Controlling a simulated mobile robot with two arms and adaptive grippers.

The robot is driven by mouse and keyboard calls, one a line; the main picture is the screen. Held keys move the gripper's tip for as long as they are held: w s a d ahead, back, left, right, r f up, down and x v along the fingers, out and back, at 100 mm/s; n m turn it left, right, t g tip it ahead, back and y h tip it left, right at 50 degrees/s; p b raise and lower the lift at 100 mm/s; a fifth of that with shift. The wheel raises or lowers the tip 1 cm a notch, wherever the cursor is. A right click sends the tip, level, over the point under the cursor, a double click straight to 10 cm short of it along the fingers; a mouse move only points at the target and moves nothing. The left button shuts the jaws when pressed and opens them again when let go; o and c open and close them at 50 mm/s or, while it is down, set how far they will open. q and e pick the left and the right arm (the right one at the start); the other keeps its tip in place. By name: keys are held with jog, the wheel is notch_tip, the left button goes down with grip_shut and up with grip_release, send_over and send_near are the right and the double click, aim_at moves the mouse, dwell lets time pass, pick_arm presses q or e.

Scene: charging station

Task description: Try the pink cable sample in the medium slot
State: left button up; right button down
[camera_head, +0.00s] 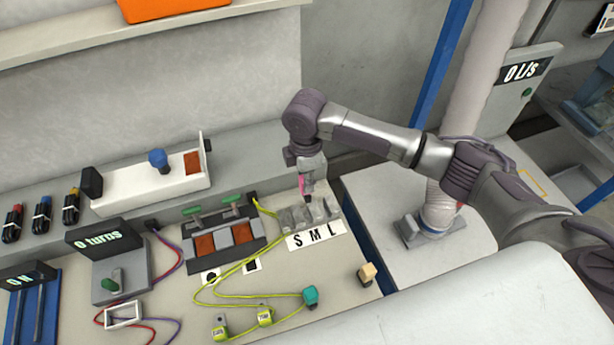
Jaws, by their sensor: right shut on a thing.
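My right gripper (306,192) reaches down over the grey slot block (290,218), near its back edge. It is shut on the pink cable sample (302,185), of which only a small pink strip shows between the fingers. The block stands behind a white label strip (316,236) marked S, M and L. The sample is above or at the middle part of the block; I cannot tell whether its lower end is inside the medium slot. My left gripper is not in view.
Yellow-green cables (240,294) loop across the bench left of the block. A two-switch unit (243,233) is left of the slots, and a turns counter (105,238) is further left.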

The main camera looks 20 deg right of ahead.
jog(key=shift+a+r+p, duration=0.1)
jog(key=shift+r+p, duration=0.05)
jog(key=shift+p, duration=0.3)
notch_tip(320, 180, down, 2)
jog(key=shift+s+b, duration=0.1)
jog(key=shift+b, duration=0.55)
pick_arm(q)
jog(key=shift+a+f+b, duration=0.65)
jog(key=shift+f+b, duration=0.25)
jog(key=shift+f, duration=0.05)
pick_arm(e)
jog(key=shift+f, duration=2)
pick_arm(q)
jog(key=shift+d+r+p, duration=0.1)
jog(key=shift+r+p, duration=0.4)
jog(key=shift+p, duration=0.05)
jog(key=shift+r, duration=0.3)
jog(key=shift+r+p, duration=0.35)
jog(key=shift+p, duration=0.25)
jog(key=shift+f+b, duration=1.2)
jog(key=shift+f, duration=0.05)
pick_arm(e)
jog(key=shift+f, duration=2.3)
